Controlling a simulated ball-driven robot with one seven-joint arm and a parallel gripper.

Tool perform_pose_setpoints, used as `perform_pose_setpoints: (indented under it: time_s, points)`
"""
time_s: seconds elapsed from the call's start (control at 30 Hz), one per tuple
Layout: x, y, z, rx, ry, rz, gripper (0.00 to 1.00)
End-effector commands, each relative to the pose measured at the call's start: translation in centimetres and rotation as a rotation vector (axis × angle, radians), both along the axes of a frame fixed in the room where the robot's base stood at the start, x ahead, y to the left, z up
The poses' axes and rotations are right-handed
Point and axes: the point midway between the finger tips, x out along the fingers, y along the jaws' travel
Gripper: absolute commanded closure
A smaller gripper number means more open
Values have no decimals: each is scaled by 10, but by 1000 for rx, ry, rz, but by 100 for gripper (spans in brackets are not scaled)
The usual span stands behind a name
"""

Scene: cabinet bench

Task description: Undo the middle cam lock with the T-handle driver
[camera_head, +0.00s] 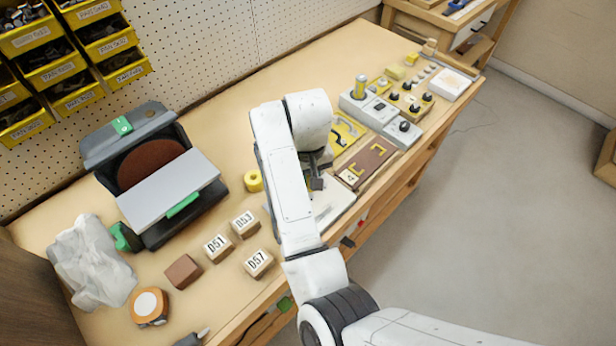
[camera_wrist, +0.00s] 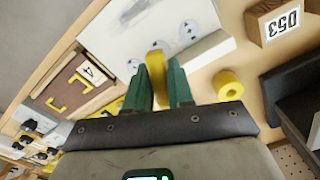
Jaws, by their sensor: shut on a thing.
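My gripper (camera_wrist: 158,85) has green fingers shut on a yellow piece (camera_wrist: 157,62), which looks like the handle of the T-handle driver. Its lower end and tip are hidden, so I cannot tell whether it touches a lock. Beyond the fingers in the wrist view is a white panel (camera_wrist: 180,15) with several small round marks, which look like the cam locks. One lies close to the yellow piece. In the head view my gripper (camera_head: 318,182) is over the near edge of the white panel (camera_head: 338,207), and my arm hides much of it.
A yellow roll (camera_head: 253,181) and lettered wooden blocks (camera_head: 245,224) stand left of my arm. A brown board with yellow corner marks (camera_head: 374,158) and grey switch boxes (camera_head: 375,108) lie to the right. A grey-lidded open case (camera_head: 170,188) stands farther left.

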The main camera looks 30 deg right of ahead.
Motion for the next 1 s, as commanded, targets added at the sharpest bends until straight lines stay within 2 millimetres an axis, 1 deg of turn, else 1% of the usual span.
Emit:
perform_pose_setpoints:
  time_s: [0.47,1.0]
  points:
    - [0,0,-3,-1,0,3,100]
    - [0,-1,-1,-2,2,187,100]
